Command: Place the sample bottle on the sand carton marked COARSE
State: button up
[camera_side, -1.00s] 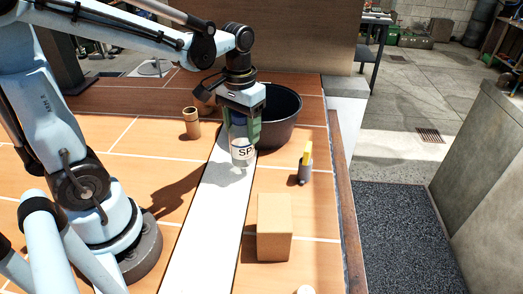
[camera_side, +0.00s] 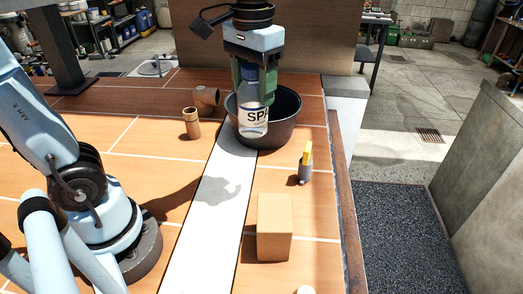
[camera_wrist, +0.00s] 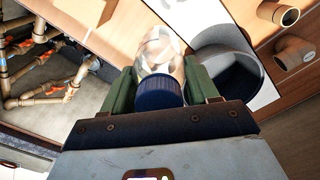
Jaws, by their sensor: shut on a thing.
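My gripper (camera_side: 255,82) is shut on the sample bottle (camera_side: 254,116), a clear bottle with a white label reading "SP" and a dark blue cap. The bottle hangs upright in the air, in front of the black bucket in the side view. In the wrist view the bottle (camera_wrist: 160,65) sits between the green fingers (camera_wrist: 162,88), blue cap toward the camera. A plain tan carton (camera_side: 274,228) stands on the bench at the front right, apart from the gripper. No COARSE marking shows on the faces I see.
A black bucket (camera_side: 284,125) stands behind the bottle. A brass-coloured fitting (camera_side: 191,123) and a brown elbow pipe (camera_side: 207,99) are to its left.

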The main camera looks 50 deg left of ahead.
jog(key=s+d+r+m, duration=0.3)
jog(key=s+d+m, duration=0.1)
jog(key=s+d, duration=0.5)
jog(key=s+d+r+m, duration=0.2)
jog(key=s+d+m, duration=0.1)
jog(key=s+d, duration=0.6)
jog(key=w+a+f, duration=0.3)
jog(key=w+f, duration=0.8)
jog(key=shift+w+a, duration=0.3)
jog(key=shift+w, duration=0.05)
jog(key=shift+f, duration=0.1)
jog(key=o, duration=1.2)
jog(key=shift+o, duration=0.2)
notch_tip(320, 180, up, 12)
jog(key=shift+r, duration=0.2)
